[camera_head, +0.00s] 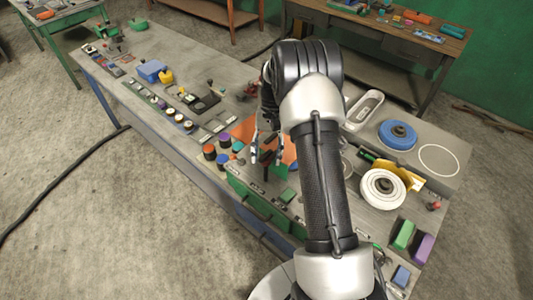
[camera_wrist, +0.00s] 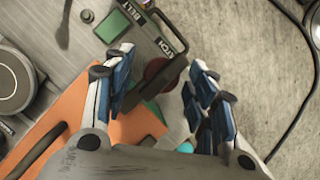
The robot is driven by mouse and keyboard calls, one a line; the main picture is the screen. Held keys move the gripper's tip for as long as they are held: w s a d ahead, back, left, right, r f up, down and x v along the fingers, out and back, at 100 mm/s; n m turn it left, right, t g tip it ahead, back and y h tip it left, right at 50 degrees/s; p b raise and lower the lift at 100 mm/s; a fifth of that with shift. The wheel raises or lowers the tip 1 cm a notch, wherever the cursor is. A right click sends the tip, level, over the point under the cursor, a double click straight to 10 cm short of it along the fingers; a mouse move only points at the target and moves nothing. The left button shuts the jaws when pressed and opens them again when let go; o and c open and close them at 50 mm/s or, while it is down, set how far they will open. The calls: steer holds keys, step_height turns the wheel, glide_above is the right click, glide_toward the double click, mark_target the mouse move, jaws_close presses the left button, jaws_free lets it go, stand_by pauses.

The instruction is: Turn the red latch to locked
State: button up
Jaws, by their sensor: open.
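In the wrist view, a round dark-red piece (camera_wrist: 156,70), which looks like the red latch, sits between the fingers of my gripper (camera_wrist: 162,68). A dark bar (camera_wrist: 140,88) lies slantwise beside it. A dark panel (camera_wrist: 160,32) with partly readable lettering and a green square (camera_wrist: 114,27) lies just beyond. My gripper is open, with one blue-padded finger on each side of the red piece and gaps showing. I cannot tell the latch's position marks. In the head view, my gripper (camera_head: 266,155) points down over the bench near an orange sheet (camera_head: 242,130); my arm hides part of the area.
The long grey bench (camera_head: 228,75) holds several small items left of my gripper, including orange- and purple-topped cylinders (camera_head: 209,151). Right of my arm are a blue disc (camera_head: 397,135), a white roll (camera_head: 382,189) and a yellow piece (camera_head: 405,176). A cable (camera_head: 60,185) lies on the floor.

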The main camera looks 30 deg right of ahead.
steer(key=shift+r, duration=0.15)
steer(key=v, duration=1.1)
steer(key=shift+r, duration=0.4)
steer(key=shift+w, duration=0.1)
steer(key=s+a+r+n+t+h+b, duration=0.35)
steer(key=s+a+r+b, duration=0.5)
steer(key=s+a, duration=0.3)
steer(key=s+a+f+n+t+b, duration=0.1)
steer(key=s+a+f+t+b, duration=0.1)
steer(key=s+f, duration=0.3)
steer(key=s+a+f+n+t+b, duration=0.2)
steer(key=s+a+f+b, duration=0.2)
steer(key=s, duration=0.8)
steer(key=shift+s+a+f+b, duration=0.25)
steer(key=shift+s+f+b, duration=0.15)
steer(key=shift+f, duration=0.05)
